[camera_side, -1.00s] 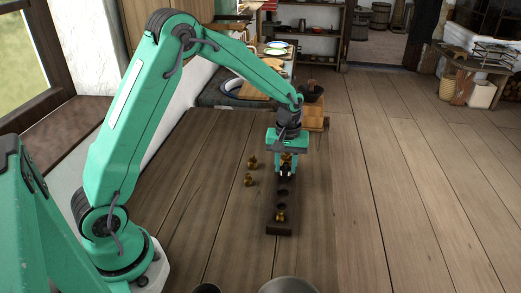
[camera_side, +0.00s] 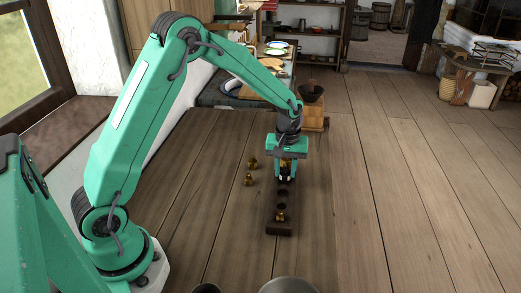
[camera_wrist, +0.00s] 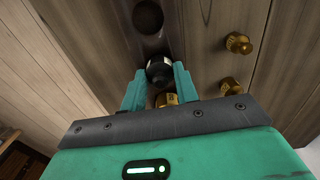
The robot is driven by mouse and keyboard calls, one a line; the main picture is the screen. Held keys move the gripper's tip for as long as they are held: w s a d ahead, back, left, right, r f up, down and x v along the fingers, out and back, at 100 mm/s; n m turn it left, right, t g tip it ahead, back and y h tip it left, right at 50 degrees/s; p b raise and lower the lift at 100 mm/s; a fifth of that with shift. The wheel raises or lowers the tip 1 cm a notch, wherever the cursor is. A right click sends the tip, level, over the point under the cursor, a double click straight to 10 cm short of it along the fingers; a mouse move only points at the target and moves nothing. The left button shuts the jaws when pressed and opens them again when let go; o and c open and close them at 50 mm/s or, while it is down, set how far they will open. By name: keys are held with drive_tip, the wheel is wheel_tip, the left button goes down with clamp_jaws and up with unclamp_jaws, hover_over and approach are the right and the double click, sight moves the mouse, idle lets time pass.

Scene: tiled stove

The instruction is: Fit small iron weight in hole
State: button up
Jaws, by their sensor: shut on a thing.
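Whether the weight's base is inside a hole is hidden. An empty round hole (camera_wrist: 148,17) shows ahead of the weight, and empty holes also show in the side view (camera_side: 281,205). Another brass piece (camera_wrist: 165,101) is partly hidden behind the fingers.
Two loose brass weights stand left of the block in the side view, one farther (camera_side: 253,163) and one nearer (camera_side: 248,180). A wooden grinder (camera_side: 313,115) stands behind the gripper. The planks right of the block are clear.

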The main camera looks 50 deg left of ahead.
sight(286, 168)
drive_tip(key=shift+f, duration=0.25)
drive_tip(key=o, duration=1.2)
drive_tip(key=shift+c, duration=0.2)
wheel_tip(286, 168, up, 7)
drive_tip(key=shift+r, duration=0.4)
